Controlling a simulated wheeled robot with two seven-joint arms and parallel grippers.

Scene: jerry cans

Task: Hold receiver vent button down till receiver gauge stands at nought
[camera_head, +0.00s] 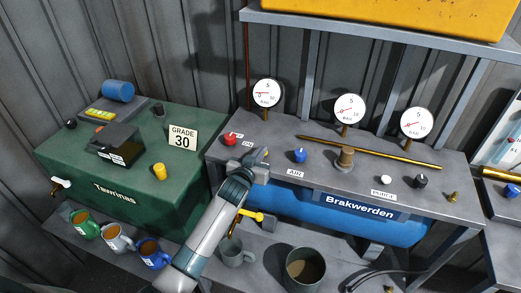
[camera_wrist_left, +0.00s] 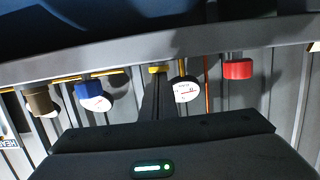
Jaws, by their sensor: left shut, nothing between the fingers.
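My left gripper (camera_head: 262,157) is shut and empty over the bench top, between a red knob (camera_head: 230,139) and a blue knob (camera_head: 300,155). In the left wrist view its fingertips (camera_wrist_left: 158,76) point at a small yellow piece (camera_wrist_left: 158,69); I cannot tell whether they touch it. The gripper hides that piece in the head view. Three round gauges stand at the back: left (camera_head: 266,92), middle (camera_head: 347,108) and right (camera_head: 416,122). Their red needles point leftward; exact readings are too small to tell. No readable label marks the receiver vent button. My right gripper is out of view.
A brass knob (camera_head: 346,158), white button (camera_head: 386,181) and black knob (camera_head: 421,181) stand farther right, with a brass rod (camera_head: 370,151) behind. The blue Brakwerden tank (camera_head: 330,213) lies below. A green box (camera_head: 130,185) and mugs (camera_head: 118,237) are left.

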